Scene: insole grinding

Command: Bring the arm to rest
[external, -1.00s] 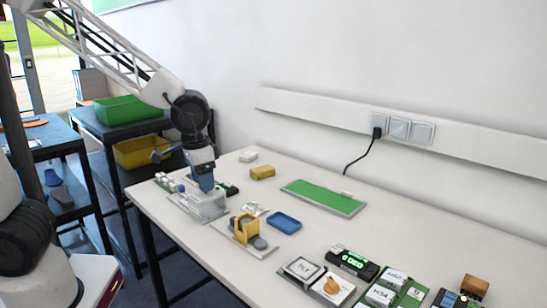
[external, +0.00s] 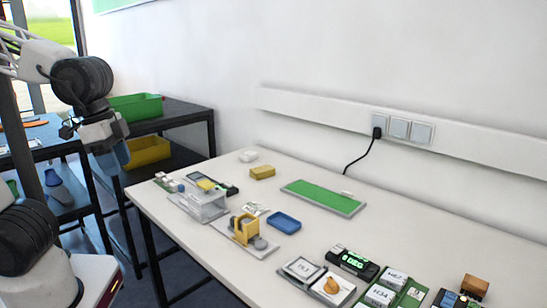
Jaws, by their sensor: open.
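My gripper (external: 117,160) hangs off the left end of the white table (external: 330,222), in front of the dark shelf. It points down and to the right, clear of the table, and I see nothing held in it. The finger gap is small in this view. My arm is folded back toward its base at the left edge.
A yellow fixture (external: 245,228), blue tray (external: 284,222), green mat (external: 322,196) and yellow block (external: 262,172) lie on the table. Several labelled boxes and devices fill the front right. Green (external: 136,107) and yellow (external: 147,151) bins sit on the shelf behind my gripper.

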